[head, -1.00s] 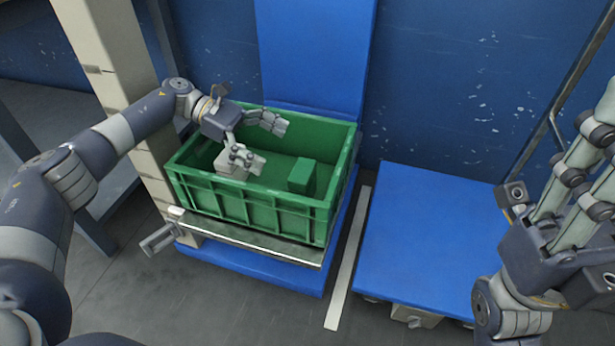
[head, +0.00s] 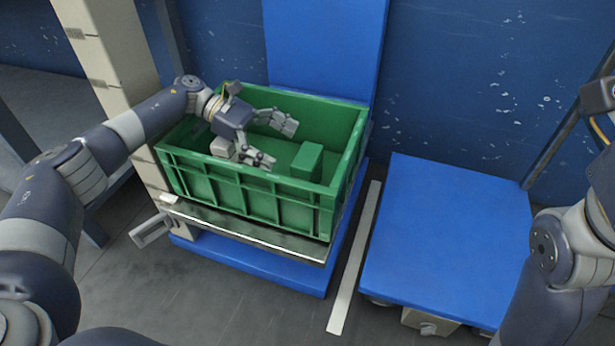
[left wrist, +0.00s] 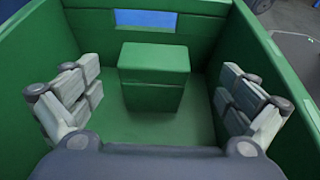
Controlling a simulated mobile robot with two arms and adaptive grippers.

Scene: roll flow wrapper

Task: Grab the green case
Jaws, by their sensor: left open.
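The green case (head: 307,161) is a small block standing inside a larger green crate (head: 250,195). It also shows in the left wrist view (left wrist: 153,75), upright near the crate's far wall. My left gripper (head: 279,145) is open inside the crate, to the left of the case. In the left wrist view its fingers (left wrist: 158,88) stand apart, one on each side of the case and nearer the camera, with gaps on both sides. Only parts of my right arm show at the right edge; its fingers cannot be made out.
The crate rests on a metal-edged platform (head: 245,237) before a blue upright panel (head: 325,50). An empty blue platform (head: 445,240) stands to the right. A beige post (head: 105,55) rises behind my left arm.

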